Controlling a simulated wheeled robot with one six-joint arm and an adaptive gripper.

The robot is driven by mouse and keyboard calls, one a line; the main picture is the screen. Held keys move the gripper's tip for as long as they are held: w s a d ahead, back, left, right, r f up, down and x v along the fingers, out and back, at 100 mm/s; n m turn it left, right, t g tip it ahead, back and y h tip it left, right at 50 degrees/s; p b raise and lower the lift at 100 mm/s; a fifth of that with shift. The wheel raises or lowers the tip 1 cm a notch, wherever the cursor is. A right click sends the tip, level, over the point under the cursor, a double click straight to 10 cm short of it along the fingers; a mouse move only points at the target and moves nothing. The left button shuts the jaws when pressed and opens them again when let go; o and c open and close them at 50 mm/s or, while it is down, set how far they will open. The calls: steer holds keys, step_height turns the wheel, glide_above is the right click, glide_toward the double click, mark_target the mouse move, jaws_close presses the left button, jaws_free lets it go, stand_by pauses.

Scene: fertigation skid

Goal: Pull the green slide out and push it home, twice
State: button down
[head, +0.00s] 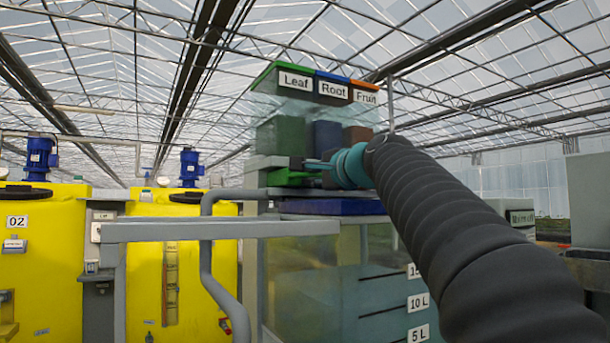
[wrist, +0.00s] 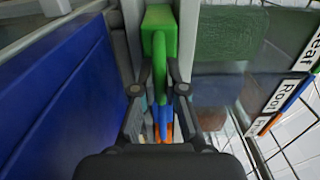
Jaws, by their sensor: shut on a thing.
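The green slide (head: 287,178) sits under the Leaf section of the three-part hopper (head: 296,110) in the head view. In the wrist view its green block (wrist: 158,32) is at top centre, with a thin green bar running down from it. My gripper (wrist: 160,82) is shut on that green bar, one finger on each side. In the head view my gripper (head: 316,165) reaches in from the right at the slide's height. A blue slide (wrist: 163,118) and an orange slide show behind the green bar. How far the green slide is out is hard to tell.
A clear tank (head: 300,265) with litre marks and a dark blue lid (head: 330,207) stands below the hopper. A grey rail (head: 220,230) and grey pipe (head: 207,265) run in front. Yellow tanks (head: 50,265) with blue motors stand at left.

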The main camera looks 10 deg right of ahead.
steer(key=shift+w+a, duration=0.2)
steer(key=shift+w, duration=0.5)
steer(key=shift+b+v, duration=1)
steer(key=shift+v, duration=2.45)
steer(key=shift+w+r, duration=0.1)
steer(key=shift+w, duration=0.1)
steer(key=shift+p+x, duration=1.35)
steer(key=shift+x, duration=1.85)
steer(key=c, duration=1)
jaws_free()
steer(key=shift+c, duration=0.2)
steer(key=shift+b+v, duration=1.25)
steer(key=shift+v, duration=2.3)
steer(key=shift+a, duration=0.1)
